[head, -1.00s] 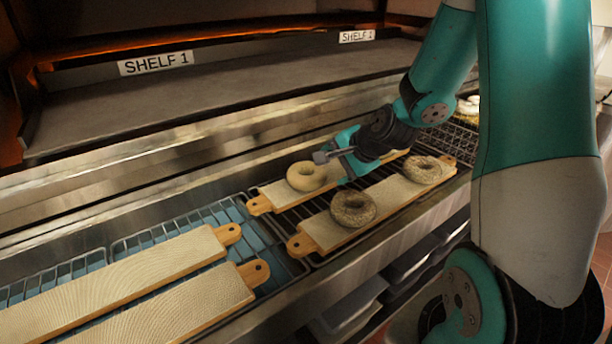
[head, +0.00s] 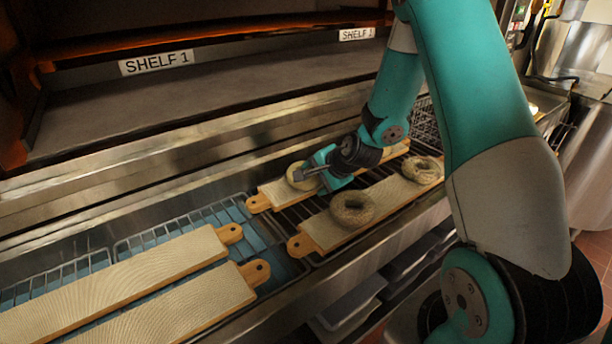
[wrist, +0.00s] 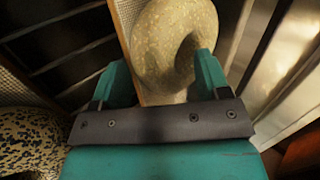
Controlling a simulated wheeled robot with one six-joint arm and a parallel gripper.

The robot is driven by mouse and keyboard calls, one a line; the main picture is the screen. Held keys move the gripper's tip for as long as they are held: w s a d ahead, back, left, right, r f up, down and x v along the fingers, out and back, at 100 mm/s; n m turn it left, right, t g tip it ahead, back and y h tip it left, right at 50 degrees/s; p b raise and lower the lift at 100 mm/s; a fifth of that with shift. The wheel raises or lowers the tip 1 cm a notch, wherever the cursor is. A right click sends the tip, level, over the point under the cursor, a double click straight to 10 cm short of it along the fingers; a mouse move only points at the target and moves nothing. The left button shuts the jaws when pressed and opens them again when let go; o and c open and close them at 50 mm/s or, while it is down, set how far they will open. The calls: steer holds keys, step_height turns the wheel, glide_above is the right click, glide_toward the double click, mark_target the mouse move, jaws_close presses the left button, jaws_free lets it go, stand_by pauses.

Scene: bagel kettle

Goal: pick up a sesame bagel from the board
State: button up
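A pale, finely speckled bagel (head: 296,177), which looks like the sesame one, lies on the back board (head: 268,197), partly hidden by my gripper (head: 312,174). In the wrist view the same bagel (wrist: 158,40) lies ahead of my gripper (wrist: 162,72). The gripper is open, with its fingers apart. The left finger is beside the ring's outer left side, and the right finger overlaps the area of the hole. I cannot tell whether either finger touches the bagel. A dark-seeded bagel (head: 351,208) and another seeded one (head: 423,169) lie on the front board (head: 318,235).
Two empty boards (head: 130,268) and (head: 165,308) lie on the wire rack to the left. A dark-seeded bagel (wrist: 30,140) is close to the gripper's left in the wrist view. A metal ledge (head: 200,160) and a shelf (head: 210,95) run behind the boards.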

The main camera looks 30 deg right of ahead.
steer(key=c, duration=0.7)
steer(key=shift+r, duration=0.15)
